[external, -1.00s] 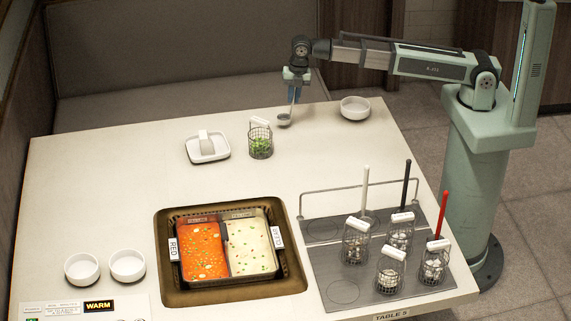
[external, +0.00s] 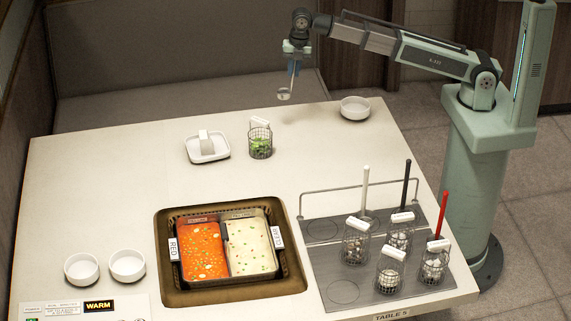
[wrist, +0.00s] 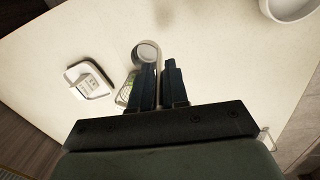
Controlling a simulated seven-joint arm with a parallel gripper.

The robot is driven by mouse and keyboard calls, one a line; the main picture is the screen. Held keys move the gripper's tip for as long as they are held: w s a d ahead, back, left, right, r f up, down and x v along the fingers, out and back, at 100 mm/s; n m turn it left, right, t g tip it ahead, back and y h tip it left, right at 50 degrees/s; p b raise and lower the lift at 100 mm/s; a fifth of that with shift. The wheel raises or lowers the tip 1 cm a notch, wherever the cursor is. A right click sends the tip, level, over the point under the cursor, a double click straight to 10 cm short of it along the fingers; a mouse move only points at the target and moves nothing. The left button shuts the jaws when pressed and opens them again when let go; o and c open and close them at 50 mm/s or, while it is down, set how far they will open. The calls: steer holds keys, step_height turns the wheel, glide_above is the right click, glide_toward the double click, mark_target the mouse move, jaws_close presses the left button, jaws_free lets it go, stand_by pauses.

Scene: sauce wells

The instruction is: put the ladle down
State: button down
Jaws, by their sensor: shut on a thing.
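My gripper (external: 294,66) is shut on the ladle and holds it up above the far edge of the table. The ladle (external: 284,96) hangs bowl down from the fingers, clear of the tabletop. In the wrist view the round ladle bowl (wrist: 148,50) shows just beyond my fingertips (wrist: 160,66); the fingers hide much of the handle. A white square dish (external: 219,155) with a white upright block on it stands on the table to the left of the ladle; I cannot tell if it is a ladle rest.
A wire basket of greens (external: 260,146) stands right of the dish, and a white bowl (external: 355,107) at the far right. The two-part soup pot (external: 229,280) is sunk nearer the front. Several baskets stand on the grey plate (external: 320,262).

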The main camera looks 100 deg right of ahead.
step_height(320, 180, up, 3)
steer(key=shift+f, duration=0.15)
steer(key=w+a+m, duration=0.1)
steer(key=w+a, duration=0.9)
steer(key=a, duration=0.4)
steer(key=w+a+m, duration=0.1)
steer(key=w+a, duration=1)
steer(key=a, duration=0.4)
step_height(320, 180, down, 15)
steer(key=shift+s+d, duration=0.2)
steer(key=shift+d, duration=0.05)
steer(key=shift+f, duration=0.2)
steer(key=c, duration=1.1)
jaws_free()
